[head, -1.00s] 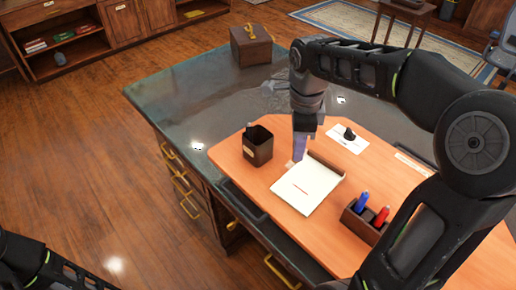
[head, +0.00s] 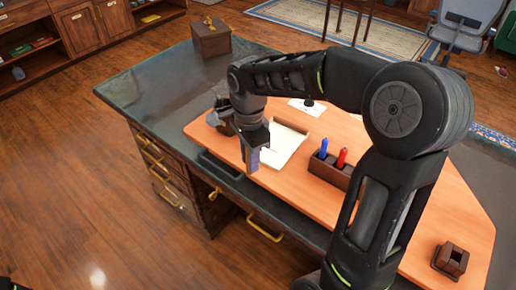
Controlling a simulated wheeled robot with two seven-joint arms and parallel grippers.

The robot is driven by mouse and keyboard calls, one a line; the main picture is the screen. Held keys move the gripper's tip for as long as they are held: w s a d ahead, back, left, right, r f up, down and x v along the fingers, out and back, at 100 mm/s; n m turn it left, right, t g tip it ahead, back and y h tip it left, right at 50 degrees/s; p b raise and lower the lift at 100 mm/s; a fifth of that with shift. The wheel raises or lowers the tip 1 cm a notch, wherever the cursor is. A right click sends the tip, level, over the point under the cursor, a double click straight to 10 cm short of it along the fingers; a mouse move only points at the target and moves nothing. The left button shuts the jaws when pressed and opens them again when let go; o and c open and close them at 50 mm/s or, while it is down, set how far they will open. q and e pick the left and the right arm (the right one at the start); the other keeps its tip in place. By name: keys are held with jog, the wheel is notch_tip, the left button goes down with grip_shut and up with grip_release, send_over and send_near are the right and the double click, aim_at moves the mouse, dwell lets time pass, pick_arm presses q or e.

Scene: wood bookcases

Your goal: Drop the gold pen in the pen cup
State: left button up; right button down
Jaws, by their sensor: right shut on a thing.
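My right gripper (head: 251,162) points down over the near left edge of the orange desk mat, in front of the notepad. It is shut; a small tan bit shows at its fingertips, but I cannot make out the gold pen clearly. A dark brown cup (head: 226,128) stands at the mat's left end, mostly hidden behind the gripper. A smaller brown square holder (head: 452,259) with an open top stands at the mat's right end. I cannot tell for certain which is the pen cup.
The open notepad (head: 284,145) lies on the orange mat (head: 410,215). A wooden holder (head: 330,170) with a blue and a red marker stands right of it. A brown box (head: 211,40) sits on the desk's far corner. The mat's right part is mostly clear.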

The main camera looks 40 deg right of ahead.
jog(key=w+a+f+n, duration=0.2)
jog(key=a+f+n, duration=0.3)
jog(key=f+n, duration=0.4)
jog(key=w+a+f+n, duration=0.2)
jog(key=a+f+n, duration=0.3)
jog(key=f+n, duration=0.4)
jog(key=shift+w+a+f+n, duration=0.15)
jog(key=shift+w+f+n, duration=0.15)
jog(key=shift+f+n, duration=0.15)
jog(key=shift+w, duration=0.1)
